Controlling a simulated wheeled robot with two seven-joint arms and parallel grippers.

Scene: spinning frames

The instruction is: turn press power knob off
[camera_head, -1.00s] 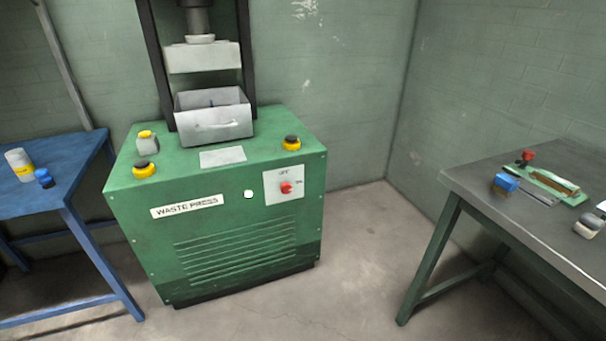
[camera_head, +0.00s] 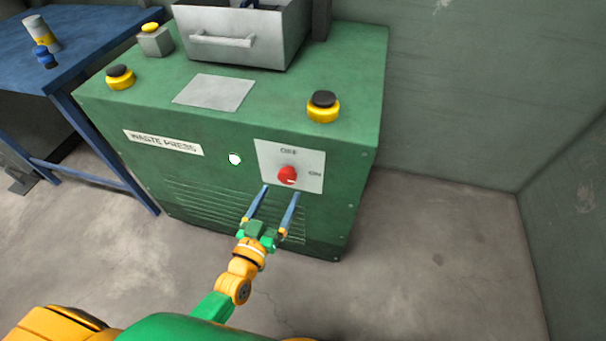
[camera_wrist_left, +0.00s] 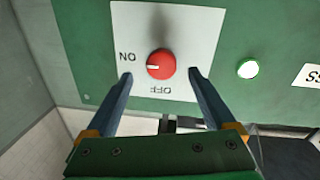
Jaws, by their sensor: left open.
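The red power knob (camera_head: 287,175) sits on a white plate (camera_head: 308,158) on the front of the green waste press (camera_head: 330,210). The plate reads OFF above the knob and ON to its right. In the left wrist view the knob (camera_wrist_left: 161,64) lies between and beyond my fingertips, its white mark pointing toward ON. My left gripper (camera_head: 280,188) is open, with its two blue fingers just below and in front of the knob; I see no contact. The left gripper also shows in the left wrist view (camera_wrist_left: 160,76). My right gripper is not in view.
A lit white round lamp (camera_head: 235,159) is left of the plate. Yellow-and-black buttons (camera_head: 323,107) and a grey metal box (camera_head: 245,40) are on top of the press. A blue table (camera_head: 75,40) stands at left. The floor at right is clear.

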